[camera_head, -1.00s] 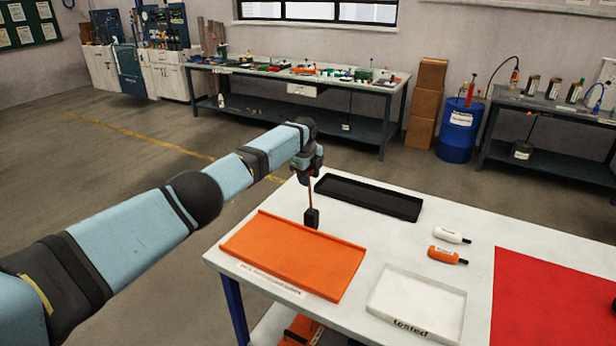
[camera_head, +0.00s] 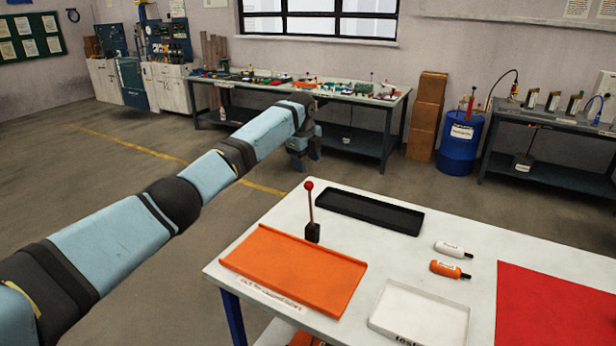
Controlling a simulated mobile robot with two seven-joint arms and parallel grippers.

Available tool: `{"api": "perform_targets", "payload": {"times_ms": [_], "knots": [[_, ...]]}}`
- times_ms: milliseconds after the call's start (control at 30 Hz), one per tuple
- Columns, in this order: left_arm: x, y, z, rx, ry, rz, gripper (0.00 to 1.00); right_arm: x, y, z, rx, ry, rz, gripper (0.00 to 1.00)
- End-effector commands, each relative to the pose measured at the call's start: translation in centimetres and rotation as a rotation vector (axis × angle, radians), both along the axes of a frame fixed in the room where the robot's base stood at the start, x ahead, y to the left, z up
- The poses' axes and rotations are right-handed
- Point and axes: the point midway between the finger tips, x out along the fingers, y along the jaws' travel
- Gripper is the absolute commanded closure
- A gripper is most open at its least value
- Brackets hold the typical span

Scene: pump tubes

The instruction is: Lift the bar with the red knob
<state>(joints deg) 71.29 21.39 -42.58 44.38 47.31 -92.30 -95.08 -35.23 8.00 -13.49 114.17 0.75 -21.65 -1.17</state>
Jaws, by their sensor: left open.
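My left gripper (camera_head: 304,160) is open and empty. In the picture it is above the knob and apart from it, pointing down. How far it is from the bar in depth is hard to tell. My right gripper is not in view.
A black tray (camera_head: 368,210) lies to the right of the bar. Two small bottles, white (camera_head: 448,248) and orange (camera_head: 446,269), lie farther right. A white tray (camera_head: 418,316) and a red mat (camera_head: 555,305) are at the front right.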

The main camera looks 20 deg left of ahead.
Motion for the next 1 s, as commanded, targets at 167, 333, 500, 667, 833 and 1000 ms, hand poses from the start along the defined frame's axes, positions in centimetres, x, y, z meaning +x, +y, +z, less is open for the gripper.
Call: {"api": "perform_targets", "payload": {"times_ms": [167, 333, 500, 667, 833, 1000], "knots": [[-0.3, 0.1, 2.0, -0.001, -0.002, 0.0, 0.42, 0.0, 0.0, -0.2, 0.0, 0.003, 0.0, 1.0], [-0.4, 0.0, 2.5, 0.0, 0.0, 0.0, 0.42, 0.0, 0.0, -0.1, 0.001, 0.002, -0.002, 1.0], [-0.4, 0.0, 2.5, 0.0, 0.0, 0.0, 0.42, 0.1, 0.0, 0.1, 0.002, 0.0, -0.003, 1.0], [-0.4, 0.0, 2.5, -0.001, 0.0, 0.0, 0.42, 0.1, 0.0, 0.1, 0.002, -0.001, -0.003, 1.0], [-0.8, -0.6, 1.2, -0.001, 0.006, 0.004, 0.42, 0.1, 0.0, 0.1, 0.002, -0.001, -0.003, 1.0], [-3.4, -4.8, -5.4, -0.014, 0.025, 0.045, 0.42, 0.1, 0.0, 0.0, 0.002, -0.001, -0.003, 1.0]]}}
